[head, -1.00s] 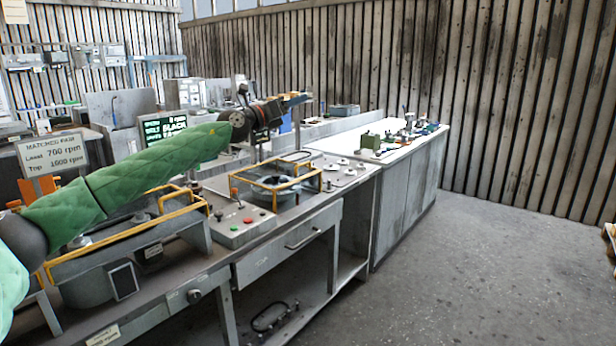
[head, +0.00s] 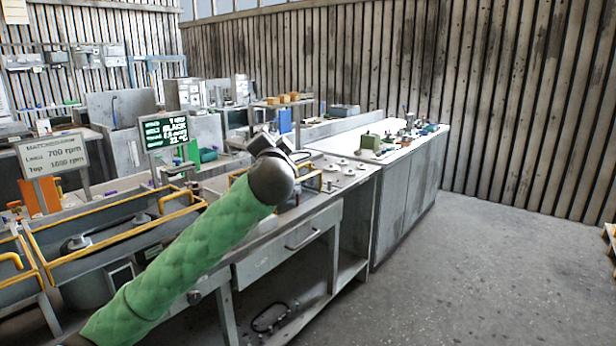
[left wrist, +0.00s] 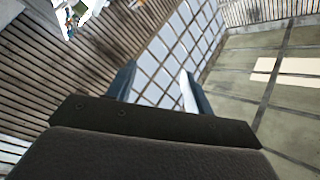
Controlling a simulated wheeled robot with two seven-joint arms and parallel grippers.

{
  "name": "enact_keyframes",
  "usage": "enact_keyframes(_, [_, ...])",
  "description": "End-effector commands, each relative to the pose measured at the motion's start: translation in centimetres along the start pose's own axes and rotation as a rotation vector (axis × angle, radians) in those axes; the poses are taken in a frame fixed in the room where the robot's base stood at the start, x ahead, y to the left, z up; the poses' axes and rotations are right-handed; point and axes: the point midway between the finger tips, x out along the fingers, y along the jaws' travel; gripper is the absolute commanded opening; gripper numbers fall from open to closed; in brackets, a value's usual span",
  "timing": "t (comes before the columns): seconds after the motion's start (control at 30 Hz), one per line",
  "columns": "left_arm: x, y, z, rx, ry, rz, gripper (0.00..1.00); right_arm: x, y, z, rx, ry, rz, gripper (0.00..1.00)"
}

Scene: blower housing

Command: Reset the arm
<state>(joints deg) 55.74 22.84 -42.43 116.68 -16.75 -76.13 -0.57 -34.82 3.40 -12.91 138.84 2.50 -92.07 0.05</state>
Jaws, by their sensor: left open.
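My left arm, in a green quilted sleeve, rises from the bottom left of the head view and ends at a grey rounded joint over the bench. The left gripper is mostly hidden behind that joint in the head view. In the left wrist view the left gripper (left wrist: 160,82) shows two blue-grey fingers spread apart with nothing between them. Beyond the fingers are slatted wall, tall window panes and the ceiling or roof area. My right gripper is in neither view.
A long workbench (head: 262,262) runs under the arm, with yellow-railed housings (head: 110,228) on it. A rpm sign (head: 54,156) and a green-text display (head: 166,130) stand behind. A white-topped cabinet (head: 400,150) with small parts adjoins. The floor (head: 470,270) at right is clear.

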Motion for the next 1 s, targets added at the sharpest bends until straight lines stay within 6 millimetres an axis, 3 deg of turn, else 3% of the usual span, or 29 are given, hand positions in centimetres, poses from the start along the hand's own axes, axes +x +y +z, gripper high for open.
enact_keyframes(0.1, [-2.5, 3.2, 3.2, -0.080, -0.086, 0.105, 0.52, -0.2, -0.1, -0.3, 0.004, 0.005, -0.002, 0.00])
enact_keyframes(0.5, [-11.1, 11.7, 12.1, -0.270, -0.305, 0.396, 0.52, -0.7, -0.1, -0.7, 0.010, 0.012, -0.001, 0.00])
enact_keyframes(1.0, [-21.8, 19.5, 21.4, -0.467, -0.480, 0.622, 0.52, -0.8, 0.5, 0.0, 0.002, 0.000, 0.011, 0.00])
